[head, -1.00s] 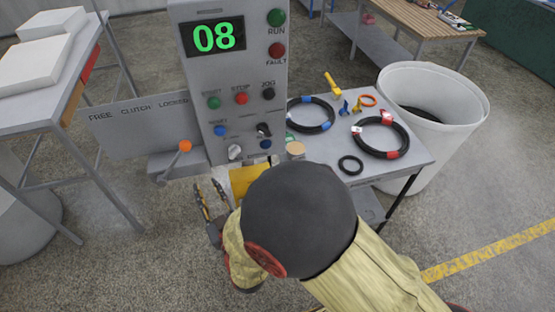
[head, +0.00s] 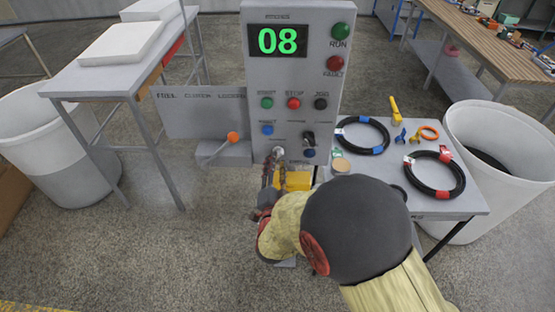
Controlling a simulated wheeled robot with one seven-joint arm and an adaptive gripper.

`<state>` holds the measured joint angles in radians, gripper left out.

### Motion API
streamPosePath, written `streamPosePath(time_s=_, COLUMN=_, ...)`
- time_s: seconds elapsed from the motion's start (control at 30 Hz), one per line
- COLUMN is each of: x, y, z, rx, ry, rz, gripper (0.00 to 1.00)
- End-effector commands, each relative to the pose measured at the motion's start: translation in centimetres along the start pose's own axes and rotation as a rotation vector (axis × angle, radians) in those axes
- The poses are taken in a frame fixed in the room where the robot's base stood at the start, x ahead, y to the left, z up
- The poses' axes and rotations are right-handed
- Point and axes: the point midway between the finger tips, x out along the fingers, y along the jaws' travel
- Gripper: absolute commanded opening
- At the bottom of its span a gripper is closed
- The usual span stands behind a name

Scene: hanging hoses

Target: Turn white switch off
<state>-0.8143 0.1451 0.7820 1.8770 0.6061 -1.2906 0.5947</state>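The white switch (head: 279,152) is a small pale knob low on the front of the grey control panel (head: 292,190). My gripper (head: 275,165) is just below it in the head view, its two fingers pointing up toward the panel with a gap between them. The fingertips are at or very near the switch; I cannot tell whether they touch it. Nothing shows held in the fingers. A black switch (head: 308,139) sits to the right of the white one. The labels near the white switch are too small to read.
A lever with an orange knob (head: 232,137) stands left of the panel. Blue (head: 267,129) and other buttons lie above the switch. A grey table (head: 455,198) with coiled black hoses (head: 362,135) is at right, beside a white bin (head: 500,150).

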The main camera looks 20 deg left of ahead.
Motion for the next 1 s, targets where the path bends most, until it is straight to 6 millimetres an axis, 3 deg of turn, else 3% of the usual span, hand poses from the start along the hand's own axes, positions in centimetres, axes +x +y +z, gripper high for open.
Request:
streamPosePath(time_s=0.2, x=2.4, y=0.1, z=0.0, rx=-0.001, ry=0.000, rz=0.001, gripper=0.29)
streamPosePath(time_s=0.57, x=2.9, y=0.0, z=0.0, rx=-0.002, ry=-0.001, rz=0.000, gripper=0.29)
streamPosePath(time_s=1.0, x=2.9, y=0.0, z=0.0, rx=-0.002, ry=-0.001, rz=0.000, gripper=0.04)
